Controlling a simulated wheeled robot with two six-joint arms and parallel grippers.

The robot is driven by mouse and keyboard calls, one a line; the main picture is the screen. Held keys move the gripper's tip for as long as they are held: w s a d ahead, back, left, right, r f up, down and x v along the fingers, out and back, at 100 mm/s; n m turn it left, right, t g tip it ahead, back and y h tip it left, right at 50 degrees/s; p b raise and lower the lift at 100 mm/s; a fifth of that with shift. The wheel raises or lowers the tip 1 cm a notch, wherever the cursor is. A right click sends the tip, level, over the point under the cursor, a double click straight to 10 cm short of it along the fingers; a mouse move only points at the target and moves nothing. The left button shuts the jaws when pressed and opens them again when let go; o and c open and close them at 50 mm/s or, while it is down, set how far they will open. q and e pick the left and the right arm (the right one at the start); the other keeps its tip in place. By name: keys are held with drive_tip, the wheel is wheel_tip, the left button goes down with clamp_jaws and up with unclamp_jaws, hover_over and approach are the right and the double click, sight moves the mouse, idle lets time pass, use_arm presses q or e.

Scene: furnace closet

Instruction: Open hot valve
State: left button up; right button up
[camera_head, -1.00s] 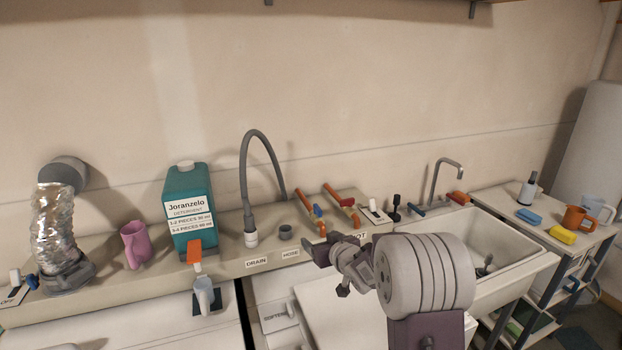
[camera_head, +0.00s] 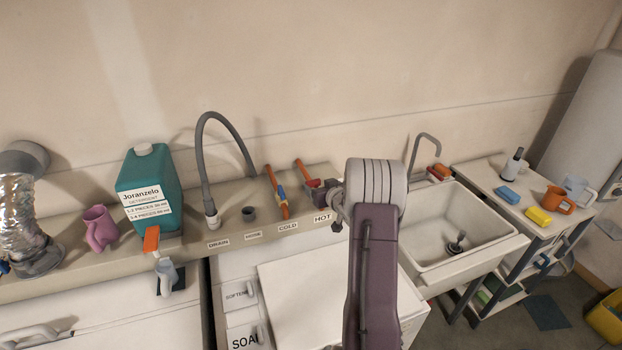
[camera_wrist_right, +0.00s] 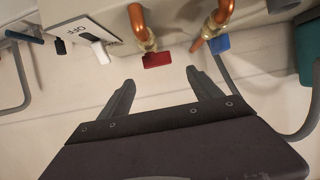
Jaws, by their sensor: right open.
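The hot valve's red handle (camera_wrist_right: 158,60) sits on a brass fitting at the end of a copper pipe in the right wrist view. In the head view the hot valve's pipe (camera_head: 300,168) rises behind the HOT label (camera_head: 322,217), with its handle partly hidden by my right gripper (camera_head: 320,194). The right wrist view shows my right gripper (camera_wrist_right: 162,88) open and empty, its two fingers apart. The red handle appears between and just beyond the fingertips; I see no contact. The cold valve's blue handle (camera_wrist_right: 220,43) is beside it. My left gripper is out of view.
The cold valve (camera_head: 281,192) and grey drain hose (camera_head: 203,165) stand left of the hot valve. A switch marked OFF (camera_wrist_right: 98,50) is close by. A teal detergent jug (camera_head: 148,180) is farther left; the sink (camera_head: 435,268) is at right.

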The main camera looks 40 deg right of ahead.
sight(314, 181)
drive_tip(key=x, duration=0.2)
drive_tip(key=p+x, duration=0.1)
drive_tip(key=shift+w+d+f, duration=0.15)
drive_tip(key=shift+w+d, duration=0.05)
drive_tip(key=shift+d, duration=0.25)
drive_tip(key=x, duration=0.1)
drive_tip(key=p+x, duration=0.1)
drive_tip(key=x, duration=0.3)
drive_tip(key=shift+a+p, duration=0.35)
drive_tip(key=shift+p, duration=0.05)
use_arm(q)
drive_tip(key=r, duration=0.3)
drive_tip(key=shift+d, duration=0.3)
use_arm(e)
drive_tip(key=shift+d+f, duration=0.15)
drive_tip(key=shift+d, duration=0.05)
